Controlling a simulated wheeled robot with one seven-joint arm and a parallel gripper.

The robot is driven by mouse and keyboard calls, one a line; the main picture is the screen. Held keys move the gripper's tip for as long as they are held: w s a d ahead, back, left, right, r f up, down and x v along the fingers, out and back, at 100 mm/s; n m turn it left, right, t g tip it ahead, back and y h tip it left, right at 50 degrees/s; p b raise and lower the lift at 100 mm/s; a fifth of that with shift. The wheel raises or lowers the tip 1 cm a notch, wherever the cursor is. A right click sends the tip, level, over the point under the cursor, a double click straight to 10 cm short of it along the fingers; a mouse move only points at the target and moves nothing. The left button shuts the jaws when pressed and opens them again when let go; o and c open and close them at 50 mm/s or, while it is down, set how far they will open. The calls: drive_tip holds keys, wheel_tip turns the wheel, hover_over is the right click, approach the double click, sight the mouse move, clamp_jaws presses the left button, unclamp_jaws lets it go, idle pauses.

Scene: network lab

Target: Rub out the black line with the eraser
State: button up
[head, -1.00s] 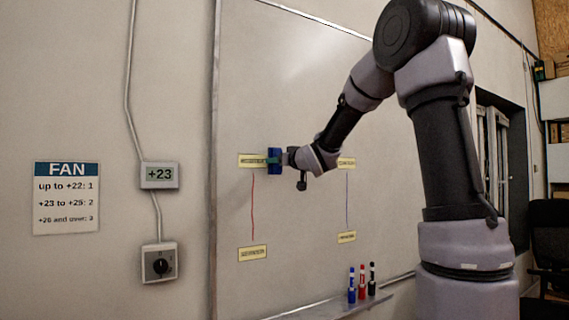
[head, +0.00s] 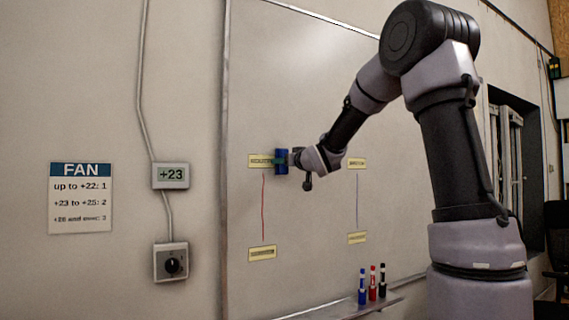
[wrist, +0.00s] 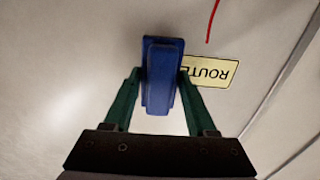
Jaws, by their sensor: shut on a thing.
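The blue eraser (head: 281,161) is held upright at the whiteboard (head: 300,90), beside the upper left yellow label (head: 260,161). My gripper (wrist: 159,72) is shut on the eraser, which also shows between the green fingers in the wrist view (wrist: 161,88). I cannot tell whether the eraser touches the board. A red line (head: 263,205) runs down between the two left labels. A bluish line (head: 357,200) runs down between the two right labels. No black line shows; the eraser, gripper and forearm hide part of the board.
Blue, red and black markers (head: 372,285) stand on the tray (head: 345,306) below the board. On the wall at left are a FAN notice (head: 81,198), a +23 display (head: 171,176) and a dial box (head: 171,262). The board's lower middle is clear.

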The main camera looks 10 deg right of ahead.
drive_tip(key=shift+x, duration=0.95)
idle(1.1)
drive_tip(key=shift+s, duration=0.1)
drive_tip(key=shift+v, duration=2.85)
drive_tip(key=v, duration=0.3)
